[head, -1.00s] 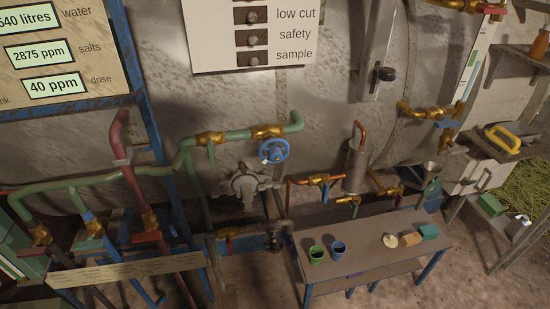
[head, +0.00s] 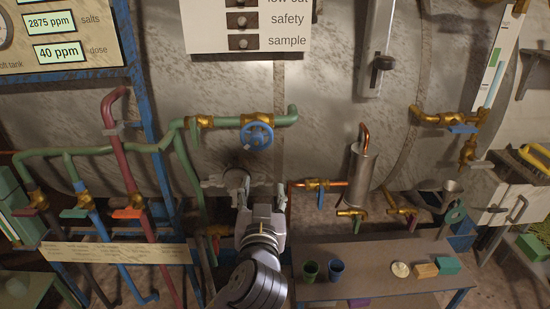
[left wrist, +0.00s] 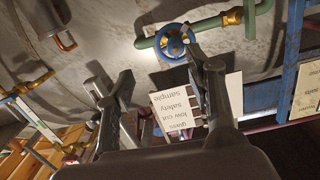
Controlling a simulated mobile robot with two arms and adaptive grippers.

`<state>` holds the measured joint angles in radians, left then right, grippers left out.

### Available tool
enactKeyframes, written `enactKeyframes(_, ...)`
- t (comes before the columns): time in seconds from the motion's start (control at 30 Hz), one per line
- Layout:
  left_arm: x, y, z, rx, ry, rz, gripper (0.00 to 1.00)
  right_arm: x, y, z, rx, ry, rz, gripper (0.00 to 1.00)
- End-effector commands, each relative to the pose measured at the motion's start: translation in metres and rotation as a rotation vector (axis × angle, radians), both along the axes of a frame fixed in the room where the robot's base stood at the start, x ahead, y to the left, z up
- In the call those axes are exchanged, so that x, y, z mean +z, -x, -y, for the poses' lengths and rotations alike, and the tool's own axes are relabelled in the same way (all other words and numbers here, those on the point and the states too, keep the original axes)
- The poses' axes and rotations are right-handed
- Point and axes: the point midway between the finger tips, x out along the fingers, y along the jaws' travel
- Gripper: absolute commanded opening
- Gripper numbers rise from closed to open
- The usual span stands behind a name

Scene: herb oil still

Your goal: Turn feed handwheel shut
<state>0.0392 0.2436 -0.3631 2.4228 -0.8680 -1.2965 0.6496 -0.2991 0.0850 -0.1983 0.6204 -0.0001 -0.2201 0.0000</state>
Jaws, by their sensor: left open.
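The blue feed handwheel (head: 257,137) sits on the brass valve of the green pipe (head: 225,121) in the head view. My left gripper (head: 243,186) is just below the wheel in the picture, its arm rising from the bottom edge. In the left wrist view, the handwheel (left wrist: 170,42) is upper middle, close to the tip of the right-hand finger, which overlaps its edge. The jaws (left wrist: 145,68) are spread with nothing between them. I cannot tell whether the finger touches the wheel. My right gripper is not in view.
A copper pipe and metal cylinder (head: 358,175) stand right of the wheel. A red pipe (head: 125,160) and blue frame post (head: 145,80) are left.

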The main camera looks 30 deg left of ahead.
Motion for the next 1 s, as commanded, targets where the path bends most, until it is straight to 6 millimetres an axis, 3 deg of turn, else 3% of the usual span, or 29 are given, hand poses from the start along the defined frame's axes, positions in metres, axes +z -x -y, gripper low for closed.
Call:
enactKeyframes(0.1, 0.022, 0.018, -0.007, 0.029, 0.036, 0.076, 0.49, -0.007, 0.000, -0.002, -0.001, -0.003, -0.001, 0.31)
enactKeyframes(0.27, 0.029, 0.015, -0.014, 0.038, 0.043, 0.095, 0.49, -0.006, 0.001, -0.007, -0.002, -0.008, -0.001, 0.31)
enactKeyframes(0.53, 0.031, -0.029, -0.041, 0.040, 0.039, 0.092, 0.49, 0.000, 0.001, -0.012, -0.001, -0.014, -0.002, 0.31)
enactKeyframes(1.0, 0.030, -0.110, -0.090, 0.037, 0.040, 0.090, 0.49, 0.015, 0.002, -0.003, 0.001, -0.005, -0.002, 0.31)
